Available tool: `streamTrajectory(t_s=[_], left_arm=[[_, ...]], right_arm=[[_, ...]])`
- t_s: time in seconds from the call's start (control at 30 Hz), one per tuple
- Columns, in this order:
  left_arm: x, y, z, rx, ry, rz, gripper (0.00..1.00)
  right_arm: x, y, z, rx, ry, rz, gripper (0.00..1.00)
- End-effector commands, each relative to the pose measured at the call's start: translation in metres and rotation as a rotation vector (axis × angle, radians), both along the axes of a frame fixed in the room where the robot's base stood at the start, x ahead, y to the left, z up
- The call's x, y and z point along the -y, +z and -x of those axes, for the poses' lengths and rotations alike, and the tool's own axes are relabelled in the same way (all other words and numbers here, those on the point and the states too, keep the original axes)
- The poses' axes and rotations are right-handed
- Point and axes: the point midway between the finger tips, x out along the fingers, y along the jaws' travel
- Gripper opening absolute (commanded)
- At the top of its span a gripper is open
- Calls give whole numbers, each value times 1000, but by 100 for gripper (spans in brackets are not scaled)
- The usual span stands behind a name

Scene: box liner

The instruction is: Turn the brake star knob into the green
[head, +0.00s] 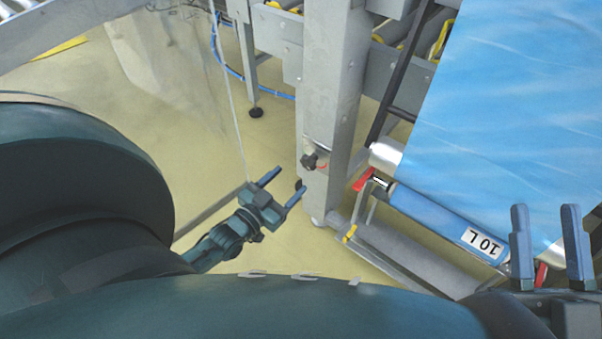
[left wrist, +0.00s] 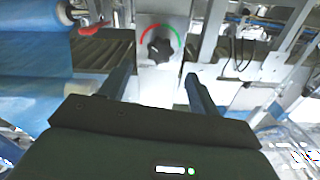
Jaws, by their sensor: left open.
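The dark brake star knob (head: 310,161) sits on a plate on the grey metal post (head: 331,90). In the left wrist view the knob (left wrist: 160,47) lies ahead of and between the fingers, with a red arc (left wrist: 147,37) on its left and a green arc (left wrist: 174,36) on its right. I cannot tell which colour the knob points to. My left gripper (head: 290,180) is open and empty, just short of the knob; it also shows in the left wrist view (left wrist: 158,70). My right gripper (head: 545,208) is open and empty at the lower right.
A blue film sheet (head: 500,100) and a blue roll labelled 10 L (head: 435,218) are right of the post. A red lever (head: 363,179) sits near the roll's end. A clear panel (head: 170,80) stands at the left. Yellow floor (head: 275,235) is open below.

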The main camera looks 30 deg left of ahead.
Motion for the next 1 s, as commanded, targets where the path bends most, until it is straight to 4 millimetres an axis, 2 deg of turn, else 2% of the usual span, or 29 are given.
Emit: streamTrajectory(t_s=[0.1, 0.33, 0.73, 1.0], left_arm=[[2, -3, -25, 3, 0, -1, 62], [4, -2, -53, 0, 0, 0, 62], [5, 0, -59, -3, -1, 0, 61], [5, -1, -59, -3, -1, 0, 39]], right_arm=[[1, 8, -1, 94, 0, 11, 36], [3, 24, 1, 207, 2, 20, 36], [3, 29, 1, 234, 2, 23, 36], [3, 29, 1, 233, 3, 23, 36]])
